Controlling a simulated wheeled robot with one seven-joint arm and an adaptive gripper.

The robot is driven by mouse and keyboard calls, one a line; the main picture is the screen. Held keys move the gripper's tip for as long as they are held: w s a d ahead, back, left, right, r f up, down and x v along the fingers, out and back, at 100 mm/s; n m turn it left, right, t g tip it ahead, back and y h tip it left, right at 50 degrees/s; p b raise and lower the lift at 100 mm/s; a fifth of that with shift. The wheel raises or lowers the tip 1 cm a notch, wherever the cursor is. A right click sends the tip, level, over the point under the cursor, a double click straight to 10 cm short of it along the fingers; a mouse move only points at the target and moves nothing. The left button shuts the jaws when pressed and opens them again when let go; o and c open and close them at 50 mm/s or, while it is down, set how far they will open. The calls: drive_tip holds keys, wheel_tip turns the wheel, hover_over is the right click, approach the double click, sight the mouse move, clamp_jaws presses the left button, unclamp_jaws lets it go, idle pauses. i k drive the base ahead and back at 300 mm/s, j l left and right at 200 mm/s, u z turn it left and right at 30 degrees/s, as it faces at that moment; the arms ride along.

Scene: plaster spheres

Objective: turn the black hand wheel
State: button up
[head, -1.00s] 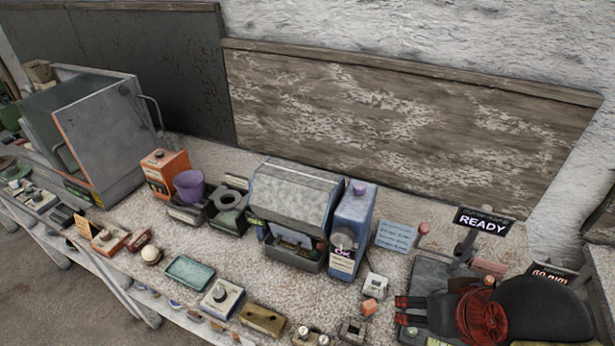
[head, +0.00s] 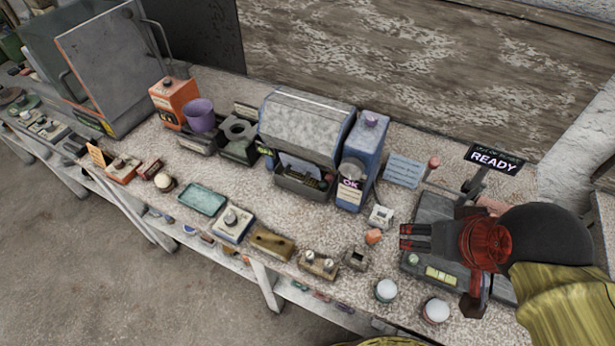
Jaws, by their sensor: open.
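No black hand wheel can be made out with certainty in the head view. A dark ring-shaped part (head: 238,129) sits on a dark green block mid-bench, and a dark round disc (head: 10,95) lies at the far left; I cannot tell whether either is the wheel.
A grey-blue hooded machine (head: 305,120) and a blue canister (head: 365,150) stand behind, left of my gripper. A READY sign (head: 494,160) rises behind my arm. Small boxes and a teal tray (head: 203,199) crowd the bench's front.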

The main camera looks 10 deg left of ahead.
sight(351, 168)
drive_tip(key=k+j, duration=0.7)
drive_tip(key=j+z, duration=0.05)
drive_tip(key=j, duration=0.1)
